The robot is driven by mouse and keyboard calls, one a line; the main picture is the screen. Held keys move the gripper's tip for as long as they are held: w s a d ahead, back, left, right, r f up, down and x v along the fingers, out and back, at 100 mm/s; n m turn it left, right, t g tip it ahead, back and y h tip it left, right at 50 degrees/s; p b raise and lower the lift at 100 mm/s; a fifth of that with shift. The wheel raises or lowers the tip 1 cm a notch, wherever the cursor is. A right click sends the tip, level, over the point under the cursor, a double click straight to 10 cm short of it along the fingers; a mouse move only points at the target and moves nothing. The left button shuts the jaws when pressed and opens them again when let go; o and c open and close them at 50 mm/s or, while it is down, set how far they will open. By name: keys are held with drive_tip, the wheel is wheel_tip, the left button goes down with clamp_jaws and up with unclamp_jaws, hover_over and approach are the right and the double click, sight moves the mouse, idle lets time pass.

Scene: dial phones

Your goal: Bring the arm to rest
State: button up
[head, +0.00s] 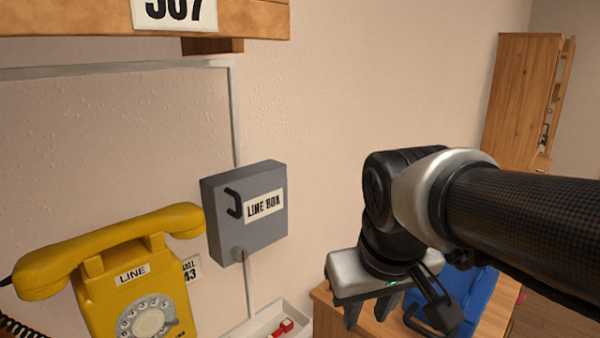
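My arm reaches in from the right edge, and my gripper (366,316) hangs from its end, pointing down. Two dark fingers show below its pale body with a gap between them. Nothing shows between the fingers. The gripper is in front of a wooden desk and apart from the phone and the line box. The fingertips lie close to the lower part of the picture.
A yellow dial phone (112,285) with its handset on top stands at lower left. A grey line box (246,217) is on the wall. A white tray (290,312) holds a red item. A wooden desk (330,322), blue chair (462,292) and wooden cabinet (518,95) are right.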

drive_tip(key=s+d+m+t, duration=0.2)
drive_tip(key=s+d, duration=0.2)
drive_tip(key=s, duration=0.1)
wheel_tip(320, 180, up, 13)
drive_tip(key=p, duration=1.3)
